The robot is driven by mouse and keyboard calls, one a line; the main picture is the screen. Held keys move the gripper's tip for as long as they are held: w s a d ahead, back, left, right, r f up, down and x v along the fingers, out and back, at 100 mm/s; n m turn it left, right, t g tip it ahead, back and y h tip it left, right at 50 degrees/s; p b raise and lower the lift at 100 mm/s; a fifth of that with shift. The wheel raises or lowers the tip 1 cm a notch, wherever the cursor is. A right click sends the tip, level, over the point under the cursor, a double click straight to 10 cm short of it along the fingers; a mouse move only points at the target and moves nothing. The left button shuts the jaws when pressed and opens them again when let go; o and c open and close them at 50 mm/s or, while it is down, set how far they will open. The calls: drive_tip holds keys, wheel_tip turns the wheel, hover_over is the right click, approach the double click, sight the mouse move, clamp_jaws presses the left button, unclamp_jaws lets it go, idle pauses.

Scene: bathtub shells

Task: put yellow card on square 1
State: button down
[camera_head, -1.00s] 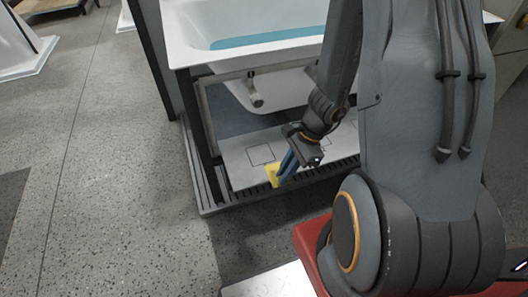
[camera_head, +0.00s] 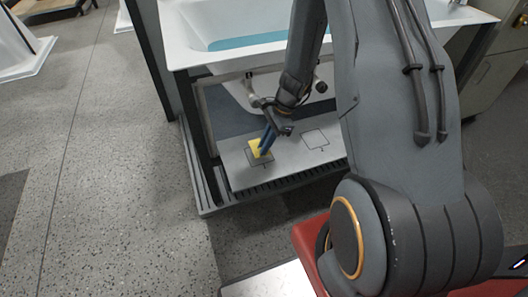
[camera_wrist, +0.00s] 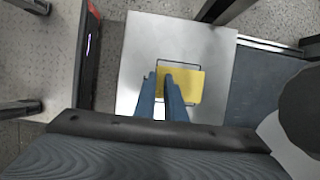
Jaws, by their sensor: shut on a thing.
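The yellow card (camera_head: 256,147) is a thin flat piece held in my gripper (camera_head: 265,149), whose blue fingers are shut on it. The card is over the left outlined square (camera_head: 263,162) on the light grey board (camera_head: 290,160), with a dark patch like a shadow just below it. In the wrist view, the card (camera_wrist: 185,84) covers much of the square's outline (camera_wrist: 186,61), and parts of the outline show above and below. My fingers (camera_wrist: 160,82) reach the card's left part. I cannot tell whether the card touches the board.
A second outlined square (camera_head: 316,140) is empty on the right of the board. The white bathtub shell (camera_head: 190,40) stands above the board in a dark frame (camera_head: 205,140). A drain pipe hangs behind my gripper.

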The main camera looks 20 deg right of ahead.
wheel_tip(320, 180, down, 3)
drive_tip(key=shift+f+b, duration=0.2)
drive_tip(key=shift+b, duration=0.1)
drive_tip(key=shift+w+f, duration=0.15)
drive_tip(key=shift+w, duration=0.05)
drive_tip(key=shift+f, duration=0.15)
drive_tip(key=c, duration=1.8)
unclamp_jaws()
